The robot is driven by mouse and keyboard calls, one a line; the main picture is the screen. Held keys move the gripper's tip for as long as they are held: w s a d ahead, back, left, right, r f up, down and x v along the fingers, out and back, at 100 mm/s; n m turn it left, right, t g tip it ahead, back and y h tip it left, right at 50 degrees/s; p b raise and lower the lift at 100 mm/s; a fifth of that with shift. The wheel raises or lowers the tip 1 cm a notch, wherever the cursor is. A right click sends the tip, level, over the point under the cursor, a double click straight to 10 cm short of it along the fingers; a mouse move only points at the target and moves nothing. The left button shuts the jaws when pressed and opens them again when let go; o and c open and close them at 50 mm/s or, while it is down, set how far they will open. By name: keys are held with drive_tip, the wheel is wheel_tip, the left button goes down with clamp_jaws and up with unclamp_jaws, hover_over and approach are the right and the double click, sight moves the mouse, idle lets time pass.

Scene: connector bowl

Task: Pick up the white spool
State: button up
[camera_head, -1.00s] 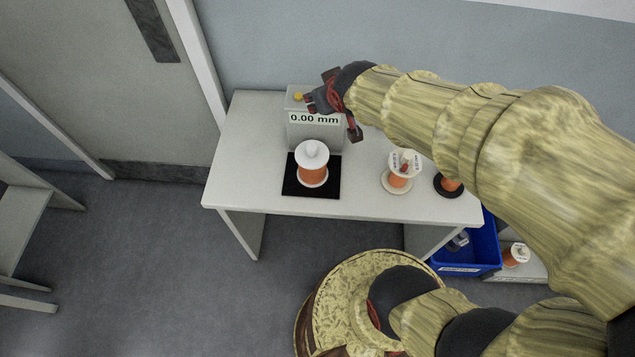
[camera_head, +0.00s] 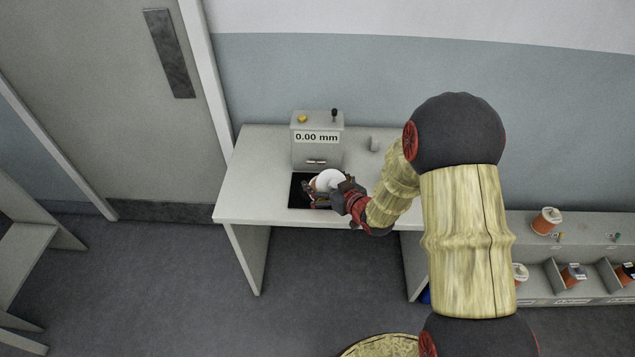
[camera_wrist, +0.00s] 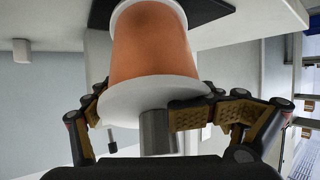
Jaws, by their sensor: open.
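The white spool (camera_head: 327,179), with white flanges and orange winding, stands on the black pad (camera_head: 295,195) on the table. My gripper (camera_head: 333,194) is at the spool, reaching in from the right. In the wrist view the spool's orange winding (camera_wrist: 152,45) and white flange (camera_wrist: 150,98) fill the middle, with a grey cylindrical post in front of the flange. My gripper (camera_wrist: 152,110) is open there, one finger on each side of the flange. I cannot tell whether the fingers touch it. Part of the spool is hidden by the gripper in the head view.
A grey gauge box (camera_head: 318,149) reading 0.00 mm stands right behind the spool. A small grey cylinder (camera_head: 374,144) stands on the table (camera_head: 250,180) to the right. A shelf unit (camera_head: 590,230) with other spools is at the far right. The table's left part is clear.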

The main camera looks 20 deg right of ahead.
drive_tip(key=b+x, duration=0.1)
drive_tip(key=x, duration=0.3)
drive_tip(key=shift+w+f+b, duration=0.2)
drive_tip(key=shift+w+b, duration=0.1)
drive_tip(key=shift+w, duration=0.05)
drive_tip(key=shift+w+f, duration=0.3)
drive_tip(key=shift+w, duration=0.1)
drive_tip(key=shift+w+r, duration=0.2)
drive_tip(key=shift+r, duration=0.25)
drive_tip(key=c, duration=1)
drive_tip(key=shift+w+r, duration=0.15)
drive_tip(key=shift+r, duration=0.05)
drive_tip(key=c, duration=1.1)
drive_tip(key=shift+r, duration=0.15)
drive_tip(key=shift+c, duration=0.3)
